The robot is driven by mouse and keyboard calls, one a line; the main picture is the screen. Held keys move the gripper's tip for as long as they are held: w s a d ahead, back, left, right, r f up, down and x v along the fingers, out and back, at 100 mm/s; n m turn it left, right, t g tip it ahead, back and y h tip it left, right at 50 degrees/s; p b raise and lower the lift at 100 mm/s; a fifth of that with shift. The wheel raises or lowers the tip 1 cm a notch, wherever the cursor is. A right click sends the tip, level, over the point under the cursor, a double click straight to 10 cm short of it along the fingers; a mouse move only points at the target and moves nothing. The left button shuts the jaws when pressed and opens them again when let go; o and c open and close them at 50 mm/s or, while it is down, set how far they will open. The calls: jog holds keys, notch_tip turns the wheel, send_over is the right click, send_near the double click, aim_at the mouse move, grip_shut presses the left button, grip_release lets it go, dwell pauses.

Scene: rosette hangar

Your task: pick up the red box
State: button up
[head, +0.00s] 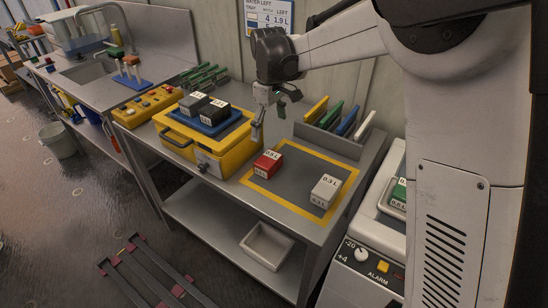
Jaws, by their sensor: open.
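The red box (267,164) has a white label on its top. It sits on the grey table at the left part of a yellow-outlined square. My gripper (270,120) is open and empty. It hangs above the table, above and behind the red box in the head view, and is apart from it. Nothing hides the red box.
A white box (325,191) stands at the right of the square. A yellow case (178,149) with a blue tray holding dark boxes stands left. Upright coloured panels (344,122) stand behind. The middle of the square (294,172) is clear.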

aim_at(268, 158)
notch_tip(268, 158, down, 8)
jog(key=shift+w+a+f, duration=0.1)
jog(key=shift+s+a+f, duration=0.1)
jog(key=shift+f, duration=1.45)
jog(key=shift+s+f, duration=0.1)
jog(key=shift+f, duration=1.4)
jog(key=shift+c, duration=0.3)
jog(key=c, duration=1.3)
jog(key=shift+o, duration=0.2)
jog(key=shift+r, duration=0.1)
